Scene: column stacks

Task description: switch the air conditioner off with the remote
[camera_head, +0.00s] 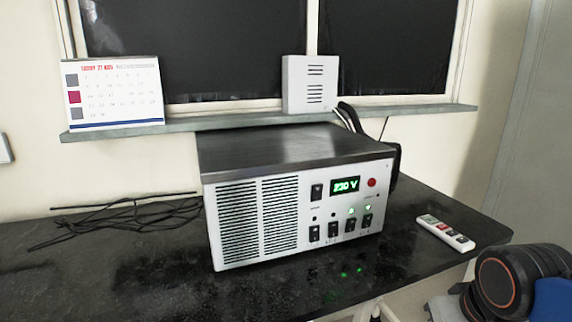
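A white remote (446,232) with green, red and dark buttons lies flat on the black counter, near its right end. No thing that is clearly an air conditioner shows. A large white-fronted box (290,218) with vent slots, switches and a lit green "230 V" display (345,185) stands to the left of the remote. Two green lights on its front are lit. My gripper is out of the frame; only a dark round joint of my arm (497,283) shows at the lower right, off the counter's edge.
The black counter (130,275) has loose black cables (150,220) at left. A sill (240,120) above it bears a calendar (115,92) and a small white vented box (310,84). Cables run down behind the large box. The counter around the remote is clear.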

